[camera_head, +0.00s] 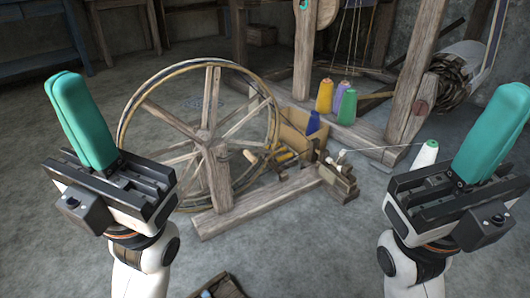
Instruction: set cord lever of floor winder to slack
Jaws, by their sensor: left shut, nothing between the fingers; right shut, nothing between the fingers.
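The floor winder (222,165) stands on the concrete floor in the middle of the head view, with a large spoked wooden wheel and a wooden base beam (262,203). Small pale-ended wooden parts (284,157) sit beside the wheel, and a small spindle block (340,178) is at the right end of the base. I cannot tell for sure which small part is the cord lever or how it is set. My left gripper (70,85) is shut and empty, raised left of the wheel. My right gripper (508,100) is shut and empty, raised right of the winder. Neither touches it.
A white cone (427,154) has a thread running toward the spindle block. The handloom frame (412,85) rises behind right. A small crate (218,288) lies at the front.

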